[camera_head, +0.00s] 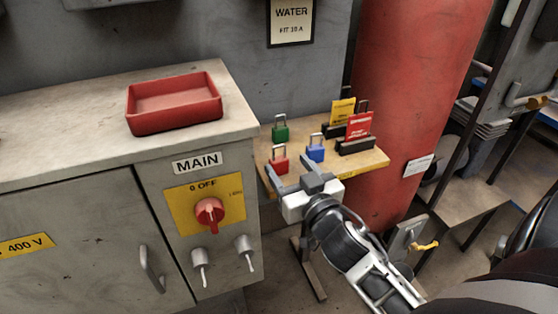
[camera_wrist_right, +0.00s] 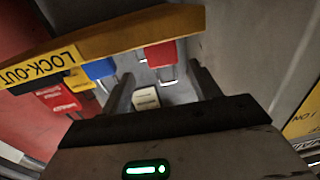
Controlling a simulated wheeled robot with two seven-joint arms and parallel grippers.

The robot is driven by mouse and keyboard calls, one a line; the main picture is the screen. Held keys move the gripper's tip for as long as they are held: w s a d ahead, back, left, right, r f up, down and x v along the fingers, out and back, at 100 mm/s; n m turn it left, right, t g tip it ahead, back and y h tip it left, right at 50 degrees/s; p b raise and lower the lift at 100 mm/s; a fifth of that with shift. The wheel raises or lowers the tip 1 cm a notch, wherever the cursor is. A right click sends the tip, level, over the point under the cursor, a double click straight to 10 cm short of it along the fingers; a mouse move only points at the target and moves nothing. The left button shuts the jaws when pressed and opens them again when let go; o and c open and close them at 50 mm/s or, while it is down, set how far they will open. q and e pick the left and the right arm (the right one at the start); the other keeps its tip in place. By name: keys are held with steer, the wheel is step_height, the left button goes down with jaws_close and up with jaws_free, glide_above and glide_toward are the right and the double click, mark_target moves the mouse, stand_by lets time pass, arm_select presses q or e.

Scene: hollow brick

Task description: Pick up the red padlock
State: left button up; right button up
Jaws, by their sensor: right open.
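The red padlock (camera_head: 279,165) stands upright on a small wooden shelf (camera_head: 368,163) in the head view, with its grey shackle on top. My right gripper (camera_head: 290,172) is open and empty, just in front of the padlock, and its fingers partly cover the padlock's lower part. In the right wrist view the red padlock (camera_wrist_right: 160,54) shows beyond my open fingers (camera_wrist_right: 163,88), roughly between their lines. The jaws do not visibly hold it. My left gripper is not in view.
A blue padlock (camera_head: 316,152) stands close right of the red one, and a green padlock (camera_head: 281,133) behind. Tags in dark holders, one red (camera_head: 359,125), stand at the shelf's right. A grey cabinet (camera_head: 80,225) with a red tray (camera_head: 174,103) is left; a red cylinder (camera_head: 410,90) is behind.

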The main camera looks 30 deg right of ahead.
mark_target(281, 162)
steer(key=shift+w+d, duration=0.1)
steer(key=shift+w, duration=0.55)
steer(key=w+p, duration=0.1)
steer(key=w, duration=0.4)
steer(key=shift+d+f, duration=0.1)
steer(key=shift+d, duration=0.05)
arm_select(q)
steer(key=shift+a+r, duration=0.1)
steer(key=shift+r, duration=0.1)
arm_select(e)
steer(key=c, duration=1.1)
arm_select(q)
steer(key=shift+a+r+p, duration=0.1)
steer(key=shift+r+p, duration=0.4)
steer(key=shift+p, duration=0.65)
arm_select(e)
step_height(281, 162, up, 10)
